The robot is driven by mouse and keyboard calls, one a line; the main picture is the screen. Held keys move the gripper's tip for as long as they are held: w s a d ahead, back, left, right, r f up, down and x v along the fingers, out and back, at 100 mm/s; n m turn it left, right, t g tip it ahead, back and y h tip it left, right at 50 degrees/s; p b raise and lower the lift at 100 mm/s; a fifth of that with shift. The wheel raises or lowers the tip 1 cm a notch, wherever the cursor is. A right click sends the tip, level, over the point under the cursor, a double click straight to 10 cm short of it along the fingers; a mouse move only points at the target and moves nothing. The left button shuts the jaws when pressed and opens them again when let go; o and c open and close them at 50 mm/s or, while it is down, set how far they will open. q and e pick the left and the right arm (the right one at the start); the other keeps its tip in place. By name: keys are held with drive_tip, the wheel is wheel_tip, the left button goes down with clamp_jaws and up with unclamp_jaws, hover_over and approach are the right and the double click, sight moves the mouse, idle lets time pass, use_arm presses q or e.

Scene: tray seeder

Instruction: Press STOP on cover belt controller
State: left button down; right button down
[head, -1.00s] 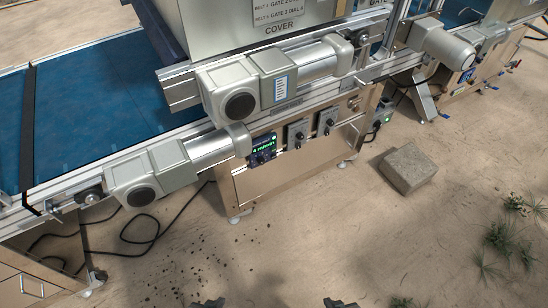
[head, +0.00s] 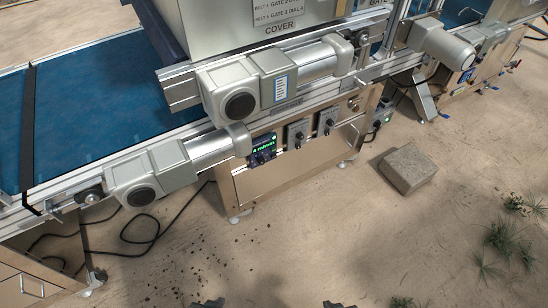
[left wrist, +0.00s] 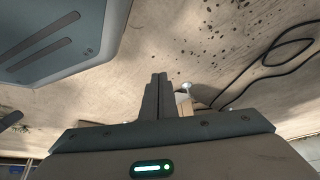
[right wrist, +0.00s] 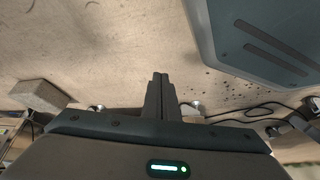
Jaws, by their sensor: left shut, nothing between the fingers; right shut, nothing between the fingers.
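A small dark controller with a green-lit display (head: 263,149) is mounted on the side of the belt frame, below the machine body marked COVER (head: 279,26). Its display shows a green number and text; I cannot make out its buttons or a STOP label. My left gripper (head: 208,304) and right gripper (head: 341,304) barely show at the bottom edge of the head view, well apart from the controller. The fingers of the left gripper (left wrist: 159,78) are together and empty in the left wrist view. The fingers of the right gripper (right wrist: 160,78) are also together and empty.
Two dial boxes (head: 297,134) sit right of the controller. Large motors (head: 243,90) stick out above and left of it. A concrete block (head: 408,168) lies on the floor at right; a black cable (head: 152,232) lies at left. The sandy floor before the machine is open.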

drive_tip(key=shift+w+r, duration=0.1)
drive_tip(key=shift+w, duration=0.2)
